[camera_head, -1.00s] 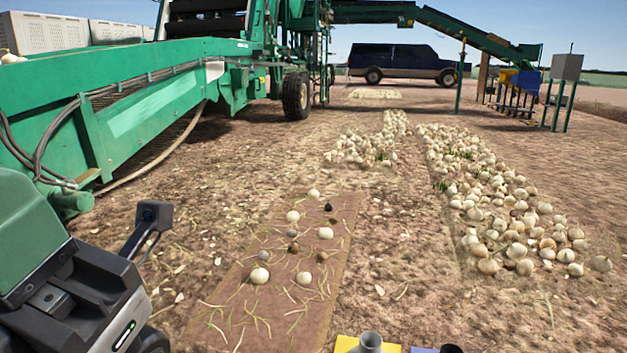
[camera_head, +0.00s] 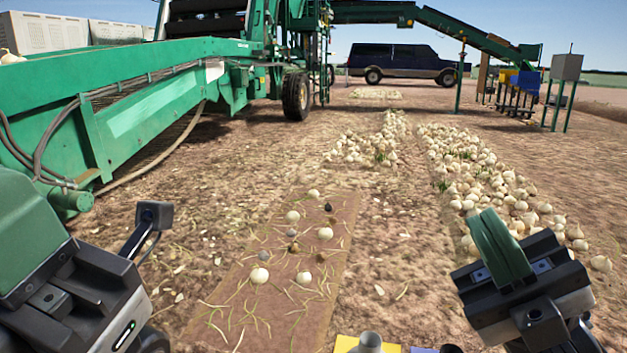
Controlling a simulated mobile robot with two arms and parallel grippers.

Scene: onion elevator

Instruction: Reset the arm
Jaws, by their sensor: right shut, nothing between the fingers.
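My right gripper (camera_head: 488,222) is at the lower right, raised in front of the ground and covering part of the long onion row. Its green fingers are together and point up and away, with nothing between them. My left arm's dark grey and green end part (camera_head: 85,300) fills the lower left corner, close to the camera. It is cut off by the picture edge, so its finger state does not show clearly.
A brown strip (camera_head: 225,310) with scattered onions and dark lumps lies ahead. Onion rows (camera_head: 470,165) lie beyond. A green conveyor machine (camera_head: 140,120) stands left, near my left arm. A dark vehicle (camera_head: 405,62) and grey box (camera_head: 566,67) stand farther back. Bare ground lies between.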

